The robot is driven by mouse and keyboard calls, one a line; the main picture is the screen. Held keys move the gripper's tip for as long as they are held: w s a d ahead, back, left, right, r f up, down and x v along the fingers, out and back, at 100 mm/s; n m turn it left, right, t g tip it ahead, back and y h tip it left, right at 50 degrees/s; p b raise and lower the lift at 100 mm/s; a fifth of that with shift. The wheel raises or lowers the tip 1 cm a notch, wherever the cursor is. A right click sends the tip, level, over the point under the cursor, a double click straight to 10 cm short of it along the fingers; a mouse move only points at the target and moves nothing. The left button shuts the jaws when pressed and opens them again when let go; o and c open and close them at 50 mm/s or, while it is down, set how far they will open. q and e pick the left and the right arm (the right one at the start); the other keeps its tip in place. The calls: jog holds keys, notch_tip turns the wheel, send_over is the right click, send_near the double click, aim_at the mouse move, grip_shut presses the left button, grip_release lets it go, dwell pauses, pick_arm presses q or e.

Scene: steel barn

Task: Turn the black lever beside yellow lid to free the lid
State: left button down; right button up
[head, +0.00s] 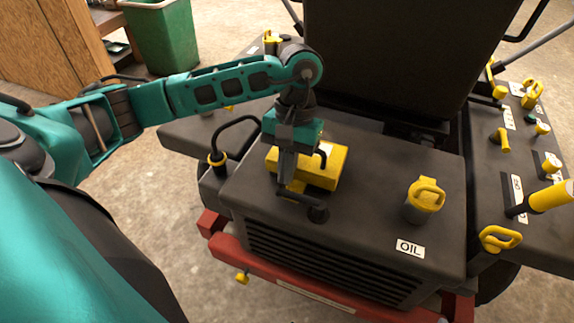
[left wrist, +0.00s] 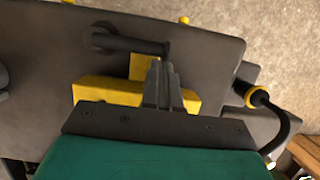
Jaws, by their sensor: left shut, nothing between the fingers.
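The yellow lid (head: 326,170) is a blocky piece on the dark hood of the machine, and it also shows in the left wrist view (left wrist: 108,92). The black lever (head: 317,213) sits at the lid's near side. In the left wrist view the lever (left wrist: 130,44) runs from a round pivot at left to an end by my fingertips. My left gripper (head: 286,187) points down over the lid's near left edge, shut and empty. Its fingers (left wrist: 160,68) are close to the lever's free end; I cannot tell whether they touch. The gripper hides part of the lid. My right gripper is not in view.
A yellow-topped oil cap (head: 425,196) stands on the hood to the right. A black hose with a yellow collar (head: 217,158) curves up at the left. The dark seat (head: 395,50) rises behind. Yellow-handled levers (head: 503,140) crowd the right side panel. A green bin (head: 160,38) stands behind.

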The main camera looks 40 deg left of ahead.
pick_arm(q)
jog(key=shift+s, duration=0.1)
jog(key=shift+s+n, duration=0.2)
jog(key=shift+n, duration=0.5)
jog(key=shift+s+n+h, duration=0.1)
jog(key=shift+n+h, duration=0.2)
